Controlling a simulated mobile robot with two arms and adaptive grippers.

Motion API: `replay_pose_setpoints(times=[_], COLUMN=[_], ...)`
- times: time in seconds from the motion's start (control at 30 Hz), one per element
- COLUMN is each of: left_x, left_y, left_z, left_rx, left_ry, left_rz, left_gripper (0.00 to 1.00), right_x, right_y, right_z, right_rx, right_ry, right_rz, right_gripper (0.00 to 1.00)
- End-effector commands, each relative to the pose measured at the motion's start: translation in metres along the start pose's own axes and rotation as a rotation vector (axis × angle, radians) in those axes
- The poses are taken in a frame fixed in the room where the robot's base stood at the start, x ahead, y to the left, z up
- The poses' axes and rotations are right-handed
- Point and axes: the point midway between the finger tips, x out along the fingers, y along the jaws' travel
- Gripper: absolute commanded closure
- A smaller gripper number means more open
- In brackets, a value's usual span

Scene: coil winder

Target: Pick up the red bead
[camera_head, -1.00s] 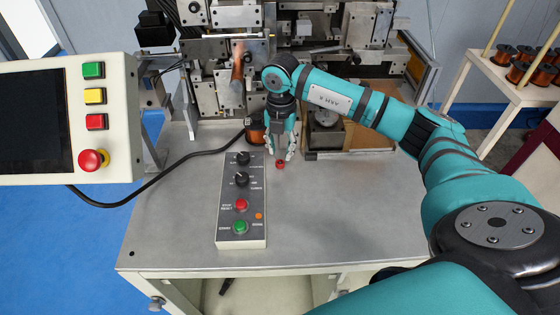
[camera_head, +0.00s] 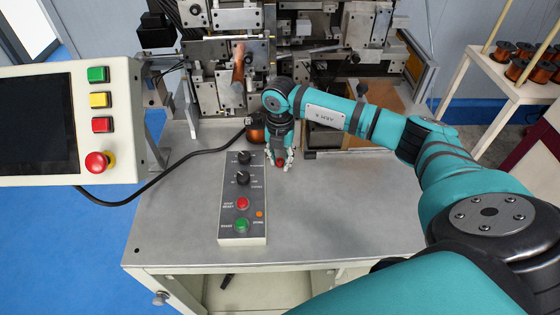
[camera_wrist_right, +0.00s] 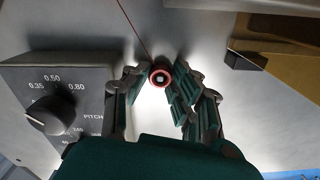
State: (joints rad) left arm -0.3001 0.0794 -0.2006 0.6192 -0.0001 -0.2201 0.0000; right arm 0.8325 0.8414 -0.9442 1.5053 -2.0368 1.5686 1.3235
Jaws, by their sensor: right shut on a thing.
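The red bead (camera_head: 280,162) is small and round, on the grey table just right of the control box. In the right wrist view the bead (camera_wrist_right: 160,76) shows as a red ring with a light centre, between the fingertips. My right gripper (camera_head: 280,164) points down over the table and is shut on the bead; in the wrist view its fingers (camera_wrist_right: 160,82) stand on both sides of it. Whether the bead still touches the table I cannot tell. My left gripper is not in view.
The control box (camera_head: 242,199) with knobs and buttons stands close to the left of the gripper. Behind is the winding machine (camera_head: 225,90), with a copper spool (camera_head: 256,128) near my wrist. A panel with buttons (camera_head: 99,135) is at left. The table's front right (camera_head: 340,220) is clear.

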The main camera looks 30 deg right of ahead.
Motion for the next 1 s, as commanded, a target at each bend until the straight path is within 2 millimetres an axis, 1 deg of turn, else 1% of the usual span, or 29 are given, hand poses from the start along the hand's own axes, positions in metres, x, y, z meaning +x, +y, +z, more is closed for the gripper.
replay_pose_setpoints(times=[0.17, 0.27, 0.37, 0.47, 0.57, 0.67, 0.8, 1.0], left_x=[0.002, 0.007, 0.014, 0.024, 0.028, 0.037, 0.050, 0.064], left_y=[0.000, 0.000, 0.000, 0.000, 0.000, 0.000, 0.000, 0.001], left_z=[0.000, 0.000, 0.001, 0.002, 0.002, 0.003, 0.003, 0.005], left_rx=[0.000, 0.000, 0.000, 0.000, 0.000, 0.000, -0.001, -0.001], left_ry=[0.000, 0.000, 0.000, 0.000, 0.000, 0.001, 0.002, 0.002], left_rz=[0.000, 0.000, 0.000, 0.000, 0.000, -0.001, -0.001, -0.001], left_gripper=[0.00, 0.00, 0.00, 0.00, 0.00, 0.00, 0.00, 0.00], right_x=[-0.002, -0.008, -0.018, -0.033, -0.033, -0.035, -0.038, -0.043], right_y=[0.000, 0.001, 0.000, 0.001, -0.010, -0.023, -0.041, -0.064], right_z=[0.000, 0.001, 0.001, 0.001, -0.016, -0.037, -0.069, -0.109], right_rx=[0.000, 0.000, -0.001, -0.001, -0.004, -0.004, -0.005, -0.003], right_ry=[-0.001, -0.002, -0.003, -0.004, 0.000, -0.002, -0.002, -0.002], right_rz=[0.000, 0.002, 0.003, 0.005, -0.001, -0.001, -0.002, 0.000], right_gripper=[0.86, 0.86, 0.86, 0.86, 0.86, 0.86, 0.86, 0.86])
